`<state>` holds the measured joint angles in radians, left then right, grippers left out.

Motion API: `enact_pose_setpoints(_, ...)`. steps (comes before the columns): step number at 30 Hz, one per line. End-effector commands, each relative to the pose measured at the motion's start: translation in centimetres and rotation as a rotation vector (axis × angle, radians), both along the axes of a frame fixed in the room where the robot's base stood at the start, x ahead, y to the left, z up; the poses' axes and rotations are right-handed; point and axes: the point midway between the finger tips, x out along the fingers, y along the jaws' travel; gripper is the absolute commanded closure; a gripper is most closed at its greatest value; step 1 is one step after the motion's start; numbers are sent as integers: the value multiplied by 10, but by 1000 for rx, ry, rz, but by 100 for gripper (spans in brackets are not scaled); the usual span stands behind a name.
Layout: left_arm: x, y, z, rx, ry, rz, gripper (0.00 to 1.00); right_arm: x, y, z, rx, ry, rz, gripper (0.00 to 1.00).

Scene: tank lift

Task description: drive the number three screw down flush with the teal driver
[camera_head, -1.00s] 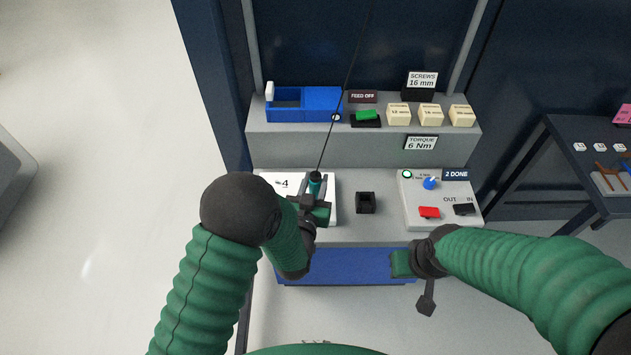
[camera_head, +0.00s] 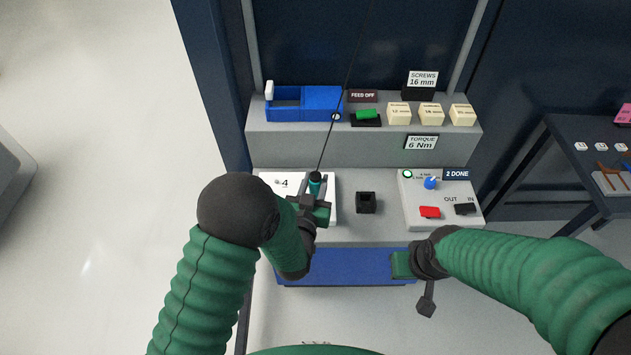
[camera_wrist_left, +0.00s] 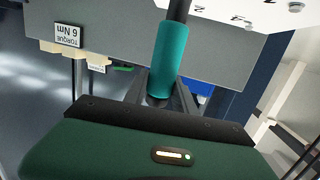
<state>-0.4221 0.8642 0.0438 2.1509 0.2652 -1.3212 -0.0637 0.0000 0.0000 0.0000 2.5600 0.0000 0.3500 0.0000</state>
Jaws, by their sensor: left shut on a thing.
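The teal driver (camera_head: 316,184) stands upright over the white plate (camera_head: 330,212), on a thin cord that runs up out of view. My left gripper (camera_head: 318,203) is shut on the driver; in the left wrist view the teal body (camera_wrist_left: 168,62) sits between the fingers. The plate shows a printed 4 and a screw at its left. The number three screw cannot be made out, and my left arm and gripper hide part of the plate. My right gripper (camera_head: 427,296) hangs in front of the bench, away from the plate; its fingers are not clear.
A black empty holder (camera_head: 366,203) stands right of the plate. Right of it is a control panel (camera_head: 410,214) with a blue knob, a red switch, a black switch and a "2 DONE" sign. A blue bin (camera_head: 303,104) and several labelled cream boxes (camera_head: 431,114) stand on the raised shelf.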

Motion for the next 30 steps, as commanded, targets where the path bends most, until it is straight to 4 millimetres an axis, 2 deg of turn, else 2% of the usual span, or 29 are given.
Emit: enact_pose_setpoints(30,-1,0,-4,1,3,0,100,0,0,-7,0,0,0,100)
